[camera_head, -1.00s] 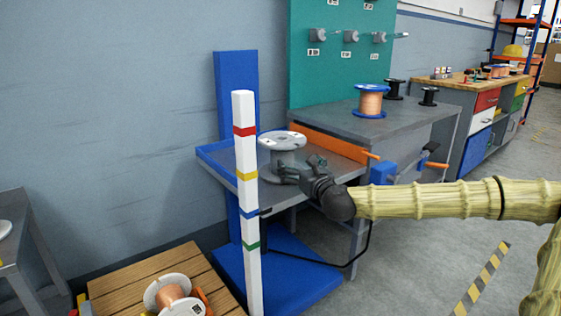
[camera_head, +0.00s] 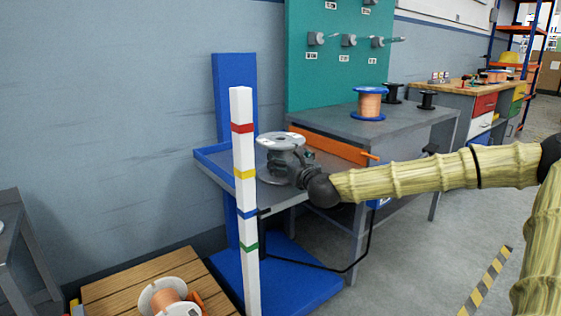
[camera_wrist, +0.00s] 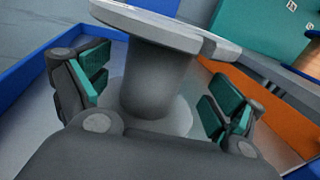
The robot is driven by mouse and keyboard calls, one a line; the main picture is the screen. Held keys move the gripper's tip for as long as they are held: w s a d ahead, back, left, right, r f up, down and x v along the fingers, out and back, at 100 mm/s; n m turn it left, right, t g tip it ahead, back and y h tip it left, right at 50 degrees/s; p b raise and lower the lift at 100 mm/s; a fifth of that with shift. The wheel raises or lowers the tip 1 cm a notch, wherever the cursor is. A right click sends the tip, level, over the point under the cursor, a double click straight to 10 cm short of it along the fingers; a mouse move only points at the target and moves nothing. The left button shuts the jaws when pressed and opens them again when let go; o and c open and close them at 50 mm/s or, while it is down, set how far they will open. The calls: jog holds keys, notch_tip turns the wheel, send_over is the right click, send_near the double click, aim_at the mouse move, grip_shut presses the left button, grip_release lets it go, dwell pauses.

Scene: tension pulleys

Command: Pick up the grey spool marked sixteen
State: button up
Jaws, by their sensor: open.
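The grey spool (camera_head: 280,142) stands upright on a grey tray table (camera_head: 229,163) with a blue rim. Its wide pale top flange shows in the head view, but I cannot read a number on it. In the wrist view the spool's grey core (camera_wrist: 156,82) stands between my two fingers, below the overhanging top flange. My gripper (camera_wrist: 163,95) is open, with green pads on either side of the core and gaps visible. In the head view my gripper (camera_head: 285,165) reaches the spool from the right and partly hides its lower part.
A white post (camera_head: 243,200) with coloured bands stands in front of the tray. An orange bar (camera_head: 330,146) borders the tray's back right side. A grey bench (camera_head: 400,125) behind holds a copper spool (camera_head: 369,103) and black spools. Another copper spool (camera_head: 170,297) lies on a wooden pallet (camera_head: 125,290).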

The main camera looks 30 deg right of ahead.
jog(key=shift+w+f+b, duration=0.15)
jog(key=shift+w+b, duration=0.6)
jog(key=shift+w, duration=0.3)
jog(key=shift+w+d+b, duration=0.2)
jog(key=shift+w+b, duration=0.15)
jog(key=shift+w, duration=0.6)
jog(key=shift+r, duration=0.2)
jog(key=c, duration=1.3)
